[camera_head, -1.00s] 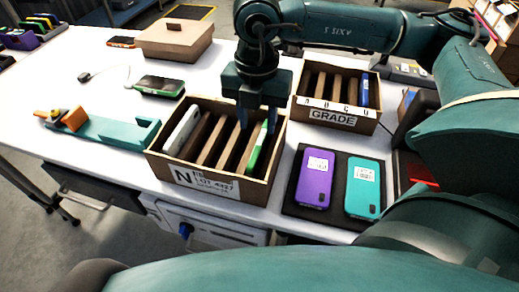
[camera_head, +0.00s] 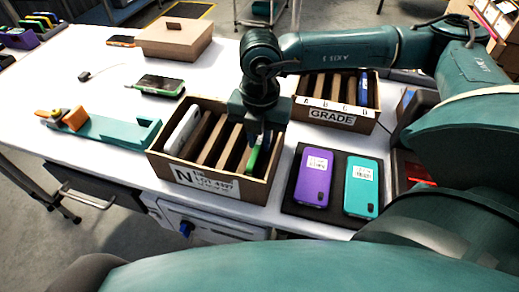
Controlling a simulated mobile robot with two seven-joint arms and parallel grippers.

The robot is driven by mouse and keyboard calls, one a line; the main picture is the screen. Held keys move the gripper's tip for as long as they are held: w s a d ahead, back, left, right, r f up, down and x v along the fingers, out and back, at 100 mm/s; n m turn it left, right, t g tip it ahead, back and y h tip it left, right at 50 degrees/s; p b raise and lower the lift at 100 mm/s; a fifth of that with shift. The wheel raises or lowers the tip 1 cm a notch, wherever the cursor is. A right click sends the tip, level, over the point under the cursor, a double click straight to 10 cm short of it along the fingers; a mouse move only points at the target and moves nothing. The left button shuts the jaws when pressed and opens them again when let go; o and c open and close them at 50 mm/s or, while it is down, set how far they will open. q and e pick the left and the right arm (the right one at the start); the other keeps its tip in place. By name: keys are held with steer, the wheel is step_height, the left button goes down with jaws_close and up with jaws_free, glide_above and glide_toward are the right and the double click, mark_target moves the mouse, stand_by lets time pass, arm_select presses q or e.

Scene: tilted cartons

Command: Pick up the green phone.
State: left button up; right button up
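A green phone (camera_head: 254,160) stands tilted in the right-hand slot of the front carton (camera_head: 212,183), which is labelled N. My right gripper (camera_head: 259,138) points down into this carton at the top of the green phone. Its fingers are small, dark and partly hidden, so I cannot tell whether they are closed on the phone. My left gripper is not in view. Another phone with a green edge and dark screen (camera_head: 160,85) lies flat on the white table (camera_head: 110,100).
A white phone (camera_head: 183,130) stands in the same carton's left slot, between brown dividers. The GRADE carton (camera_head: 332,117) behind holds a blue phone (camera_head: 364,92). Purple (camera_head: 313,178) and teal (camera_head: 361,187) phones lie on a dark mat. A teal fixture (camera_head: 115,131) and lidded box (camera_head: 174,38) stand left.

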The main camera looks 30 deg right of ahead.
jaws_close()
steer(key=shift+r, duration=0.1)
